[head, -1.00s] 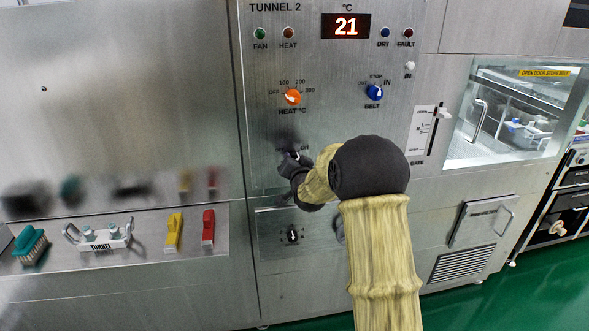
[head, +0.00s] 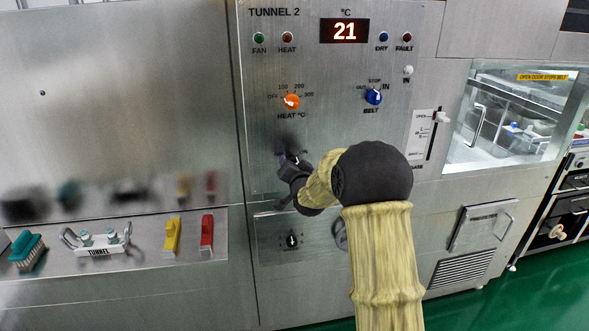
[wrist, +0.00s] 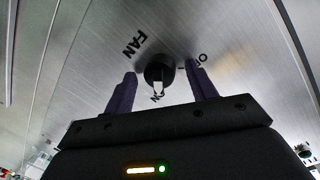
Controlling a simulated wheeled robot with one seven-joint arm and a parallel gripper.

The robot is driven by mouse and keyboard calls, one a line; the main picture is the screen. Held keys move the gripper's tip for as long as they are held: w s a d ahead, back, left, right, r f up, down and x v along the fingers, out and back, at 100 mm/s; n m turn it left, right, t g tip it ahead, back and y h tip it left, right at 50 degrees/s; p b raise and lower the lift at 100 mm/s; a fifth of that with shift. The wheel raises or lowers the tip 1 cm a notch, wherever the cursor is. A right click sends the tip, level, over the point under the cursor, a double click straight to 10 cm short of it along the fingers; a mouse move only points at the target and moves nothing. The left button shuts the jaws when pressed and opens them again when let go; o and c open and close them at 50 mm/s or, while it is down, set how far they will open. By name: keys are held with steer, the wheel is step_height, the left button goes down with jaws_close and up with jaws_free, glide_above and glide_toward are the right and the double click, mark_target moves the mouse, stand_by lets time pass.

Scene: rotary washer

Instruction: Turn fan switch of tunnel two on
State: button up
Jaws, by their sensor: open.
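In the wrist view the black round fan knob (wrist: 159,70) is on the steel panel, between my gripper's two purple fingers. My gripper (wrist: 161,88) is open, with one finger on each side of the knob; I cannot tell whether either touches it. The knob's white mark faces the ON label (wrist: 157,97). The FAN label (wrist: 134,42) is at upper left and the OFF label (wrist: 199,62) at right, partly covered. In the head view my gripper (head: 286,160) is at the TUNNEL 2 panel (head: 340,75) and hides the knob.
Above are the orange heat knob (head: 291,101), blue belt knob (head: 374,97) and green fan lamp (head: 259,37). Below is a small black knob (head: 292,241). The gate slider (head: 442,117) is at right. A shelf (head: 140,259) with a brush and handles is at left.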

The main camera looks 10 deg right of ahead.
steer(key=shift+s, duration=0.1)
steer(key=s+r+b, duration=0.2)
steer(key=s, duration=1.5)
steer(key=shift+r, duration=0.1)
steer(key=s+f+n+g, duration=0.4)
steer(key=s+f+g, duration=0.35)
steer(key=s, duration=0.45)
steer(key=s+f+n+g, duration=0.3)
steer(key=s+f+g, duration=0.45)
steer(key=s, duration=0.45)
step_height(320, 180, up, 14)
steer(key=t+p, duration=0.1)
steer(key=p, duration=1.4)
steer(key=shift+w, duration=0.3)
